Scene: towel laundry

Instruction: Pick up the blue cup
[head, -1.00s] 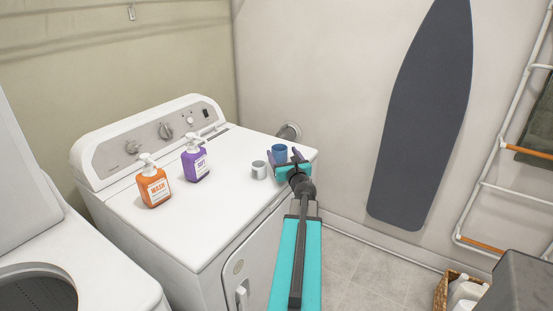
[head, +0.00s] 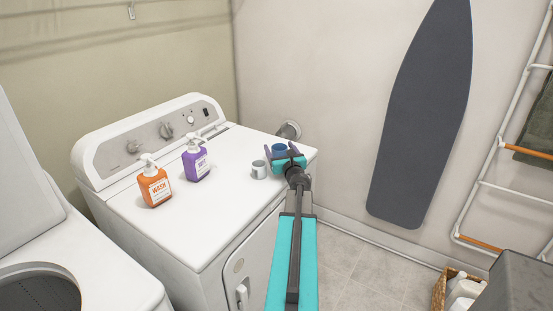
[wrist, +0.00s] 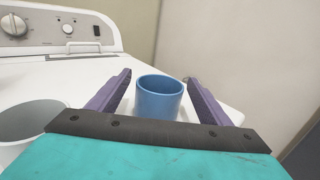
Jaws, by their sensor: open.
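The blue cup (wrist: 159,98) stands upright on the white dryer top near its right end. In the head view the blue cup (head: 279,150) is partly hidden behind my gripper (head: 283,156). In the wrist view my gripper (wrist: 158,100) is open. Its purple fingers lie on either side of the cup, with a visible space between each finger and the cup. The cup's base is partly hidden by the gripper body.
A white cup (head: 259,170) stands just left of my gripper; it also shows in the wrist view (wrist: 28,122). An orange bottle (head: 154,187) and a purple bottle (head: 196,163) stand farther left. The dryer's top (head: 215,215) is clear in front.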

